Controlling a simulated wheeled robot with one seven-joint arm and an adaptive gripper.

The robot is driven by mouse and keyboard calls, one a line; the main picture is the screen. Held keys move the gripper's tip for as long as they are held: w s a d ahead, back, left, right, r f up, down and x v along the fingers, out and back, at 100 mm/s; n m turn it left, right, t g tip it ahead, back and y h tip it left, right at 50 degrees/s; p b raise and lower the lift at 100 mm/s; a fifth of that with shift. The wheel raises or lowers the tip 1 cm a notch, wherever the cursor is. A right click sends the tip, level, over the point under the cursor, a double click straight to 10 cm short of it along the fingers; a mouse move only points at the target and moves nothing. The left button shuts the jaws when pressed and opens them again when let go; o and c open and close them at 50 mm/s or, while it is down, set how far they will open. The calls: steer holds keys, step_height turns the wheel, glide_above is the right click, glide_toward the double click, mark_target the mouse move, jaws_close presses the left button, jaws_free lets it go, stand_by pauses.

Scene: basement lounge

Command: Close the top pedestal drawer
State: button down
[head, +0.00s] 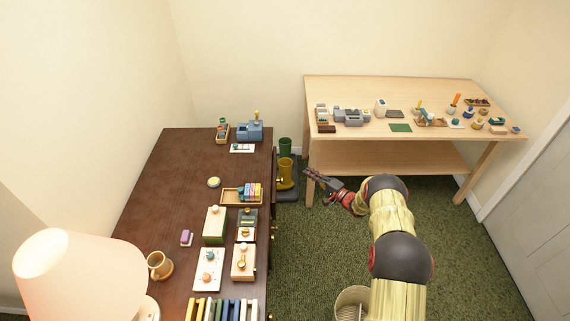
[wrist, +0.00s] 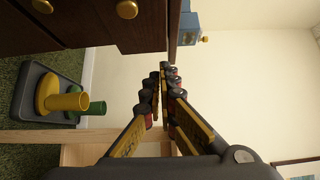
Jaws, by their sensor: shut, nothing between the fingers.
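The dark brown desk (head: 190,160) stands at left in the head view, its drawer side facing right. In the wrist view, which is turned sideways, a dark drawer front (wrist: 145,30) with a round brass knob (wrist: 127,9) lies just under the desktop edge, likely the top pedestal drawer. Another knob (wrist: 42,6) shows on the front below it. I cannot tell how far the drawer stands out. My gripper (head: 309,174) is shut and empty, to the right of the desk's far end. Its fingertips (wrist: 168,72) appear apart from the drawer front.
A bin (head: 352,303) stands on the carpet near my arm. Open carpet (head: 310,250) lies right of the desk.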

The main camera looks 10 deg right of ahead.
mark_target(275, 163)
steer(key=s+a+b+x, duration=0.1)
steer(key=b+x, duration=0.3)
steer(key=x, duration=0.8)
steer(key=shift+a, duration=0.9)
steer(key=a, duration=0.2)
steer(key=w+a, duration=0.1)
steer(key=a, duration=0.1)
steer(key=shift+a+b, duration=0.2)
steer(key=shift+b, duration=0.2)
steer(key=shift+d, duration=0.1)
